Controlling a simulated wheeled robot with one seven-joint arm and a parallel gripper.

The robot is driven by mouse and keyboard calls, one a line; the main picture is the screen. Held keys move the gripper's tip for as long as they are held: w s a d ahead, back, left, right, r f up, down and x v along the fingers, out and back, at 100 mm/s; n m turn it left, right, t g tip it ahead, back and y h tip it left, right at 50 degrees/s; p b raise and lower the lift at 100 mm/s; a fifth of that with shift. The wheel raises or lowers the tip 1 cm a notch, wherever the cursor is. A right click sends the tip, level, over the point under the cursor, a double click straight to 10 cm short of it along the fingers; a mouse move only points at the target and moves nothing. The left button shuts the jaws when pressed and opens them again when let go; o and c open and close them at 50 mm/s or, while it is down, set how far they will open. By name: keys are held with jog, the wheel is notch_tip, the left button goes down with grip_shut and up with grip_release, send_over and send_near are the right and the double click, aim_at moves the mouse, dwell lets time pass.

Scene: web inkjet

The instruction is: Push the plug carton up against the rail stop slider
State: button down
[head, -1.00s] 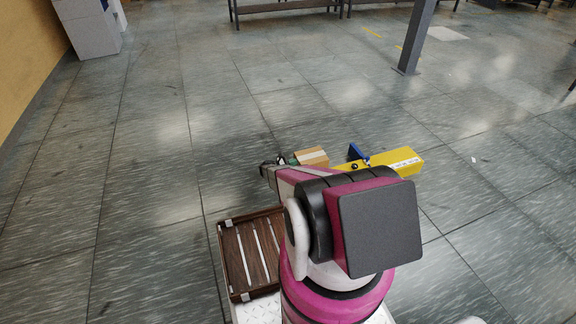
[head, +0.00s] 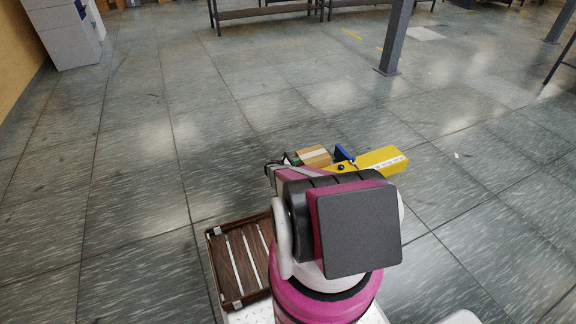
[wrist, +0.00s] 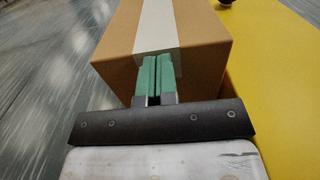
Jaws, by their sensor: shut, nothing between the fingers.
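The plug carton (head: 314,155) is a small brown box with a pale tape strip. It stands beside the yellow rail (head: 376,161), to the left of the blue stop slider (head: 344,155), with what looks like a small gap between them. In the wrist view the carton (wrist: 112,48) fills the upper middle, with the yellow surface (wrist: 275,80) along its right side. My gripper (wrist: 155,75) is shut and empty, its green fingertips at the carton's near face; they look to be touching it. In the head view my arm hides most of the gripper and part of the rail.
A brown slatted tray (head: 212,262) lies at lower left beside my column. A grey post (head: 395,38) and dark benches (head: 265,13) stand farther back, and a grey cabinet (head: 62,35) at upper left. The tiled floor between is open.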

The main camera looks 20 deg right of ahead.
jog(key=shift+d, duration=0.75)
jog(key=shift+a, duration=0.15)
